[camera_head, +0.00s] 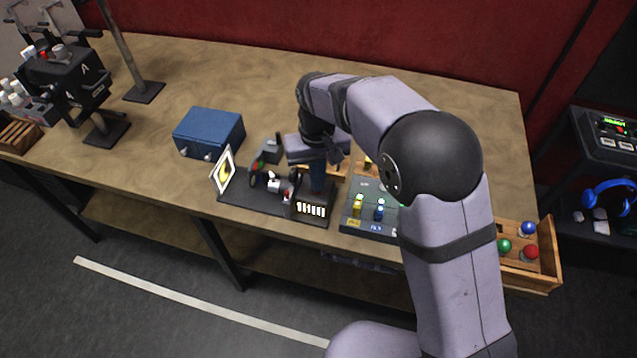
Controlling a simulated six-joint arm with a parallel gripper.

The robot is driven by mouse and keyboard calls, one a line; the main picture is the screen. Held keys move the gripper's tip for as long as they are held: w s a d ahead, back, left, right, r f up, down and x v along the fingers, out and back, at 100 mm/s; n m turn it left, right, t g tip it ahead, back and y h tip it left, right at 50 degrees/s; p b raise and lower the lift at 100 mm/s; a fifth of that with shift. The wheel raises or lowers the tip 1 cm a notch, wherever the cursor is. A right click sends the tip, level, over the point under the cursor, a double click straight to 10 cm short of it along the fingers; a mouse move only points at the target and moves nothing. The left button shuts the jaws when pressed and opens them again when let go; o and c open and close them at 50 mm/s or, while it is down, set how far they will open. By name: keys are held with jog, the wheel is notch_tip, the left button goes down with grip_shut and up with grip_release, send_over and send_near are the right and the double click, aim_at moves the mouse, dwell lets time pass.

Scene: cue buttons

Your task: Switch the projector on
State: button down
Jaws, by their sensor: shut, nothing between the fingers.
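A dark cue console (255,199) sits near the table's front edge. It carries a framed card with a yellow crescent (224,172), small coloured parts and a lit panel of white bars (311,209). A grey control panel (352,221) stands to its right, with a yellow switch (358,204), a blue switch (379,211) and green lights; my arm hides its right part. I cannot tell which item is the projector. My gripper (318,187) points down, shut and empty, at the console's right end, just behind the white bars. Contact is not clear.
A blue box (209,133) with knobs stands behind the console, to the left. A wooden tray (548,255) holds red, green and blue balls at the right. Stands and a dark machine (62,75) fill the far left. The table's back middle is clear.

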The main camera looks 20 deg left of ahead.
jog(key=shift+r, duration=0.1)
notch_tip(320, 180, up, 7)
jog(key=p, duration=0.6)
dwell(0.6)
